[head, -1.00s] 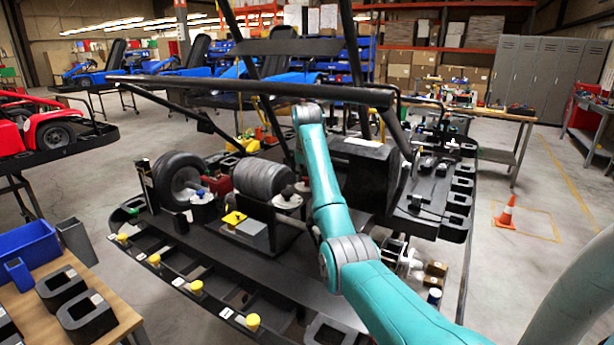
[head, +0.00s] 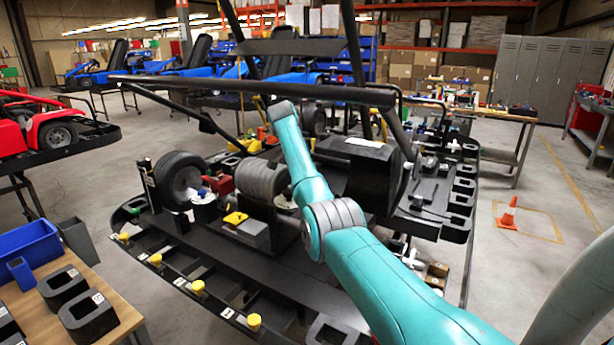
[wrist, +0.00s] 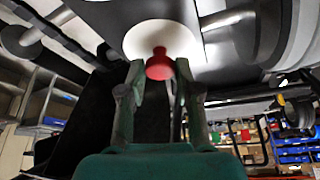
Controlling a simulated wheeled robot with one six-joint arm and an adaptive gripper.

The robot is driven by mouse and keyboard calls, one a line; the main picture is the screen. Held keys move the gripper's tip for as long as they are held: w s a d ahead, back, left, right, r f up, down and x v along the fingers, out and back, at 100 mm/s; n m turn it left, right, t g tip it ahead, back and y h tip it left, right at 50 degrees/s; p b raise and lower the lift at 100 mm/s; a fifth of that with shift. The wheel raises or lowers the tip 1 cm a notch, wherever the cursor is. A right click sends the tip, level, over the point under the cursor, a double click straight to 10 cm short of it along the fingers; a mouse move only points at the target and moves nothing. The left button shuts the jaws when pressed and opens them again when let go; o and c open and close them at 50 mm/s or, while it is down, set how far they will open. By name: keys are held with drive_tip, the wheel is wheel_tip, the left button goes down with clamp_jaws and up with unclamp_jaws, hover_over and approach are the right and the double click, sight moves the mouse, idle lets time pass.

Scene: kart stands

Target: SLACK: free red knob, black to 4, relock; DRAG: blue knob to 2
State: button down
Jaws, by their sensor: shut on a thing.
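The red knob (wrist: 159,66) shows in the wrist view in front of a white round plate (wrist: 160,40). My gripper (wrist: 158,72) is shut on it, one finger on each side. In the head view my gripper is hidden behind my teal arm and the kart parts. A blue knob (head: 203,196) on a white base shows beside the left wheel in the head view. The black knob cannot be made out now. The setting marks are too small to read.
Black kart frame bars (head: 250,88) cross over the work area. A wheel (head: 180,180) and a grey drum (head: 262,180) stand left of my arm. Yellow knobs (head: 197,288) line the front rail. A wooden table (head: 95,290) with blue bins stands front left.

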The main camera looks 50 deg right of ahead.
drive_tip(key=shift+m+g, duration=0.4)
drive_tip(key=shift+m, duration=0.7)
drive_tip(key=shift+m+y, duration=0.3)
drive_tip(key=shift+m, duration=0.1)
drive_tip(key=shift+f, duration=0.1)
drive_tip(key=c, duration=0.8)
unclamp_jaws()
drive_tip(key=shift+w, duration=0.1)
drive_tip(key=v, duration=0.5)
drive_tip(key=w+a, duration=0.2)
drive_tip(key=a, duration=0.1)
drive_tip(key=w+a, duration=0.2)
drive_tip(key=a, duration=0.2)
drive_tip(key=w+a, duration=0.2)
drive_tip(key=a, duration=0.1)
drive_tip(key=shift+w+a, duration=0.1)
drive_tip(key=shift+a, duration=0.1)
